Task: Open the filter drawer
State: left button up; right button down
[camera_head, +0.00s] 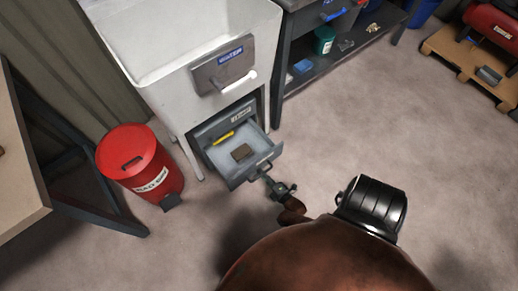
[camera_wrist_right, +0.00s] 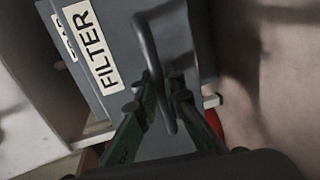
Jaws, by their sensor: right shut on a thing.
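The filter drawer (camera_head: 228,171) stands pulled out from under the white sink unit, with its inside showing in the head view. A yellow item (camera_head: 222,138) and a brown block (camera_head: 241,152) lie in it. In the wrist view its grey front (camera_wrist_right: 122,50) bears a FILTER label (camera_wrist_right: 95,50). My right gripper (camera_head: 268,178) is at the drawer front, and its green fingers (camera_wrist_right: 162,92) are shut on the dark looped handle (camera_wrist_right: 150,45). My left gripper is not in view.
A red bin (camera_head: 140,160) stands left of the drawer. The white sink unit (camera_head: 165,90) is above, with a white lever (camera_head: 238,84) on its front. A dark shelf bench (camera_head: 325,75) stands to its right. The floor (camera_head: 370,130) to the right is clear.

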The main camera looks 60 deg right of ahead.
jog(key=shift+s+a, duration=0.1)
jog(key=c, duration=2)
grip_release()
jog(key=v, duration=1.2)
